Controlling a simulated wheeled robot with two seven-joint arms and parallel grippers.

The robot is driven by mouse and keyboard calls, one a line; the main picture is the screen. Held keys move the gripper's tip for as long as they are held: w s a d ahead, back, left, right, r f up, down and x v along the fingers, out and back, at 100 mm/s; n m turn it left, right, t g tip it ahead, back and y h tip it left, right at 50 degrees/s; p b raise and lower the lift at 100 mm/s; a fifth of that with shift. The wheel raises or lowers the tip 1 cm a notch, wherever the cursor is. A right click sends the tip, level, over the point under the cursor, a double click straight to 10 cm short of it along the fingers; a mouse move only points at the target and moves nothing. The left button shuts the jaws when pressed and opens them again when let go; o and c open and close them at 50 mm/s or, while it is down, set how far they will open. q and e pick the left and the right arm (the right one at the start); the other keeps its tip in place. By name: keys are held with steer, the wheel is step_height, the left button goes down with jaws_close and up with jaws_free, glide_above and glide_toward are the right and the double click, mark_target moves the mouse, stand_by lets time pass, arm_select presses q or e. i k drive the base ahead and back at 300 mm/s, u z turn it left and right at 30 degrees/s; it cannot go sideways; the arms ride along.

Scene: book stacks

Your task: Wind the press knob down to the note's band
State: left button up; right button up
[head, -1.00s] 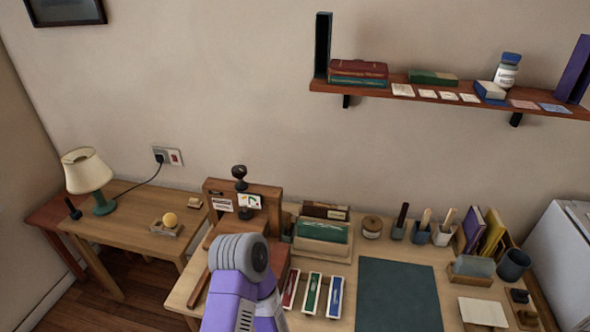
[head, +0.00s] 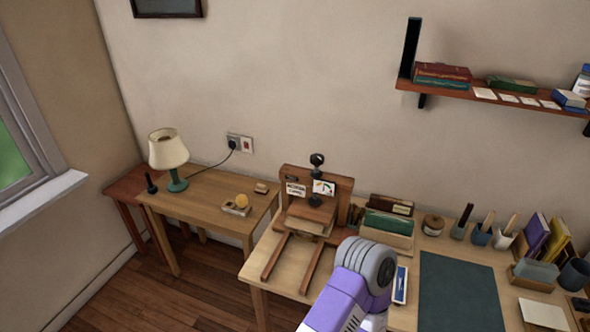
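The wooden book press (head: 343,190) stands at the left end of the main desk. Its dark round knob (head: 317,159) sits on top of the upright frame. A white label with dark print (head: 296,189) and a white note with a coloured arc (head: 324,187) are on the frame's front; the note's band is too small to read. A dark screw part (head: 315,201) shows below the note, above a pale board or book on the press bed. One of my purple and grey arms comes in from the bottom, right of the press. Neither gripper's fingers are visible.
The side table (head: 205,196) at left holds a lamp (head: 168,152) and a small tray with a yellow ball (head: 242,201). Two wooden rails (head: 274,258) run forward from the press. A file box (head: 388,233) stands right of it. A dark green mat (head: 455,290) lies clear.

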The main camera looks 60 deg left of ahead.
mark_target(316, 160)
steer(key=k, duration=0.25)
steer(key=u, duration=1.1)
